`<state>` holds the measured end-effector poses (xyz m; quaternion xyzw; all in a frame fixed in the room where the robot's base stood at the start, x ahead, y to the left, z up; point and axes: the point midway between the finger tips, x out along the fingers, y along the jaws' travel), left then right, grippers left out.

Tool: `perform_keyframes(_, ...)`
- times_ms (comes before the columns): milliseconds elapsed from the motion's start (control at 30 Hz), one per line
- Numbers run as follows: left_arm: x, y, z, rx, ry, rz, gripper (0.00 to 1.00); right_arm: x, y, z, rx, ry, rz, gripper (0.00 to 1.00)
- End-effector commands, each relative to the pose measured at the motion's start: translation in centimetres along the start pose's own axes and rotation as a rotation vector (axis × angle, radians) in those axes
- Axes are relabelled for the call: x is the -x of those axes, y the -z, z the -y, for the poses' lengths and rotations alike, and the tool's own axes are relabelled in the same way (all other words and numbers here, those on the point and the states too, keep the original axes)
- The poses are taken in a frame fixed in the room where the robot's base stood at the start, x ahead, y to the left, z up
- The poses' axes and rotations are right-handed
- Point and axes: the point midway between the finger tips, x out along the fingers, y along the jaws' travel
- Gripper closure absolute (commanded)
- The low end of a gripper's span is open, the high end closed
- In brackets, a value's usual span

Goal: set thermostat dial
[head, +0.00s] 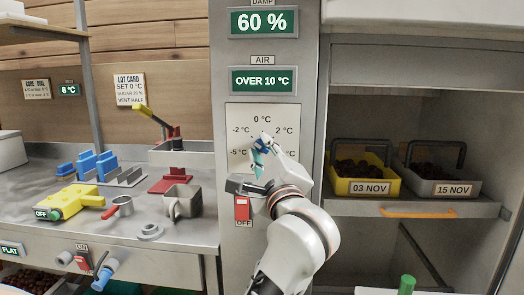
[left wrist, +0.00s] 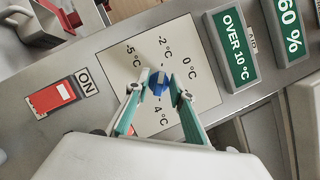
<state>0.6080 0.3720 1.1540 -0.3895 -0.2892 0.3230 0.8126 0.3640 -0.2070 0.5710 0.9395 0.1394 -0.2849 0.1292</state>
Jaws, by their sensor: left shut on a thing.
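The thermostat dial is a small blue knob (left wrist: 158,83) on a pale panel (left wrist: 118,62) marked -5, -2, 0 and 4 °C in the left wrist view. A light mark shows on the knob, roughly on the side towards -2 °C; its exact setting is unclear. My left gripper (left wrist: 158,88) is shut on the knob, one teal finger on each side. In the head view my left gripper (head: 262,152) covers the lower middle of the panel (head: 242,114). My right gripper is not in view. A lot card (head: 130,89) reads SET 0 °C.
The AIR display (head: 262,81) reads OVER 10 °C and the DAMP display (head: 263,22) 60 %. A red switch (head: 242,207) sits just below the panel. The bench (head: 150,240) at left holds several tools; crates (head: 360,187) stand on the right shelf.

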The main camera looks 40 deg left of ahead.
Motion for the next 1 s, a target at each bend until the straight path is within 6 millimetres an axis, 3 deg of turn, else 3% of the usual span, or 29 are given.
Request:
perform_keyframes(67,0.0,-0.1,0.0,0.000,0.001,0.002,0.99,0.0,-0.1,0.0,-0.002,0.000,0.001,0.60)
perform_keyframes(100,0.0,-0.1,0.0,0.000,0.001,0.002,0.74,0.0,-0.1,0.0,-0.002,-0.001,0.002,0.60)
perform_keyframes(467,0.5,0.0,0.0,-0.001,0.001,0.000,0.74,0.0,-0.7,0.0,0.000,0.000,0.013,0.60)
perform_keyframes(800,5.6,0.0,0.0,0.000,0.000,-0.002,0.74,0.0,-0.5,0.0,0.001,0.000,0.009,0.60)
perform_keyframes(1000,7.3,-0.1,0.0,0.000,0.000,0.001,0.74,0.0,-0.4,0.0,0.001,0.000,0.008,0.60)
